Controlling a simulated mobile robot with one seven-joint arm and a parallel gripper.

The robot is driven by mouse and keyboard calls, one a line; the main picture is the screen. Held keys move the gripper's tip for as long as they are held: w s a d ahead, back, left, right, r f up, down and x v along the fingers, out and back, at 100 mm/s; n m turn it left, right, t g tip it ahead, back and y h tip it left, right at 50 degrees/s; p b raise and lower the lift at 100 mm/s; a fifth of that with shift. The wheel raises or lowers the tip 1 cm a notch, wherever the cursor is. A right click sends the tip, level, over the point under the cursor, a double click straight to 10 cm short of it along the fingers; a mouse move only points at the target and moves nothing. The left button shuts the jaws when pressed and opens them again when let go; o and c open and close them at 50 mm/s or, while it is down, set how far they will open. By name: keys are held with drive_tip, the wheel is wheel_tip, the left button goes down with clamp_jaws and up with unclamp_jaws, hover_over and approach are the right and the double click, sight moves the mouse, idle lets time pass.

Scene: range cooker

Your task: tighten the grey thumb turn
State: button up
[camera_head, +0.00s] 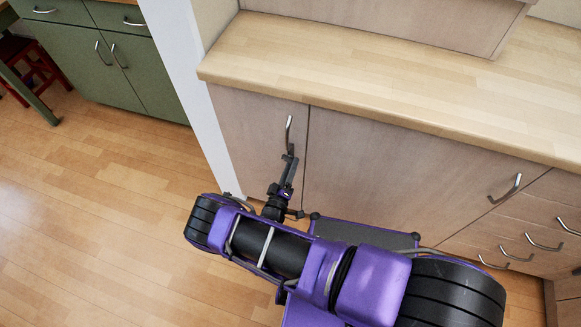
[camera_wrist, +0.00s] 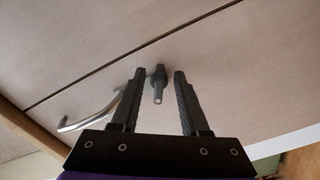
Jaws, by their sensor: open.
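The grey thumb turn (camera_wrist: 158,84) shows in the wrist view as a small dark grey knob with a lighter round end. It is on the pale wood cabinet front, close to the seam between two panels. My gripper (camera_wrist: 160,72) is open, with one finger on each side of the thumb turn in the picture. A gap shows on both sides, so neither finger appears to touch it. How deep it lies between the fingers I cannot tell. In the head view my gripper (camera_head: 288,166) is at the cabinet door, just below its handle, and I cannot make out the thumb turn there.
A curved metal handle (camera_wrist: 92,118) is left of my fingers in the wrist view; it also shows in the head view (camera_head: 289,130). The wooden countertop (camera_head: 390,75) overhangs the doors. Drawer handles (camera_head: 545,243) are at the right. The wood floor (camera_head: 100,210) at left is clear.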

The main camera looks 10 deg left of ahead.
drive_tip(key=s+a, duration=0.1)
drive_tip(key=s, duration=1.6)
drive_tip(key=shift+s+a, duration=0.15)
drive_tip(key=shift+s, duration=0.05)
drive_tip(key=shift+a, duration=0.1)
